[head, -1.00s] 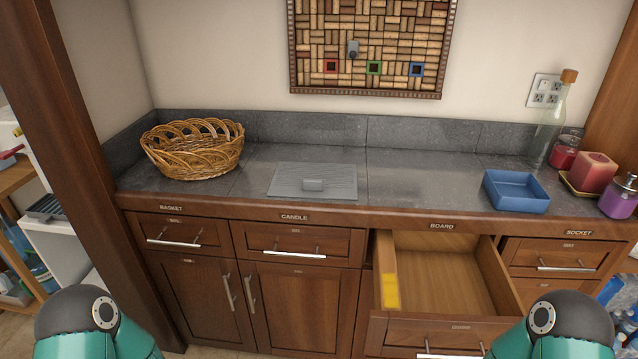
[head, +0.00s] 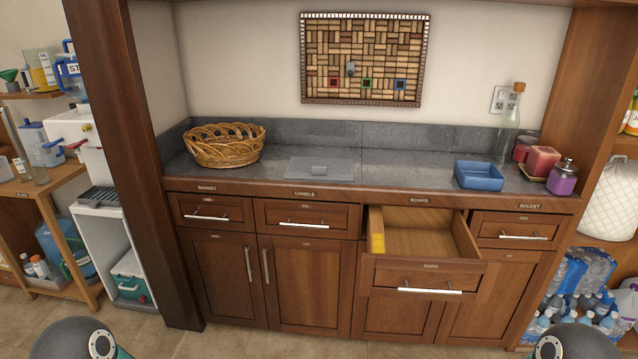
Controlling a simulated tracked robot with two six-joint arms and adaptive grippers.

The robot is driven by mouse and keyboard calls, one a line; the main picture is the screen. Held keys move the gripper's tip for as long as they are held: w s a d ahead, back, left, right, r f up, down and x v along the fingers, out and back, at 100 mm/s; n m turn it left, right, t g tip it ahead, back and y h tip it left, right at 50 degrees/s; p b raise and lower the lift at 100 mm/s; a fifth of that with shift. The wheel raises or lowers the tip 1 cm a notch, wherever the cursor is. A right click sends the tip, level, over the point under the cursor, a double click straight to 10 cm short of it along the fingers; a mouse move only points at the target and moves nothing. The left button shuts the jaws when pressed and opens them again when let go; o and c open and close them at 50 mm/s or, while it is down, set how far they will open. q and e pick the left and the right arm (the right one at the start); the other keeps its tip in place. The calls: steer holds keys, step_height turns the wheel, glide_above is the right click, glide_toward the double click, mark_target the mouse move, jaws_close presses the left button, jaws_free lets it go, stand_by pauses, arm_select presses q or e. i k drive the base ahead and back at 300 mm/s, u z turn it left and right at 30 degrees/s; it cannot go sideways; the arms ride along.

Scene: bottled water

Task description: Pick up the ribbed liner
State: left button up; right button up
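The ribbed liner (head: 303,171) appears to be the flat grey rectangular sheet lying on the dark stone counter. The liner lies right of the wicker basket and well left of the blue tray. Only rounded dark and teal parts of my two arms show at the bottom edge, one left and one right. Both grippers are out of view, and nothing of mine is near the liner.
The wicker basket (head: 224,146), blue tray (head: 479,176), glass bottle (head: 508,130) and candle (head: 542,162) stand on the counter (head: 405,172). The open drawer (head: 428,276) juts out below. A wooden post (head: 128,150) stands left. Tiled floor (head: 240,342) is clear in front.

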mark_target(298, 167)
steer(key=u, duration=0.65)
steer(key=i, duration=1.75)
steer(key=z, duration=0.4)
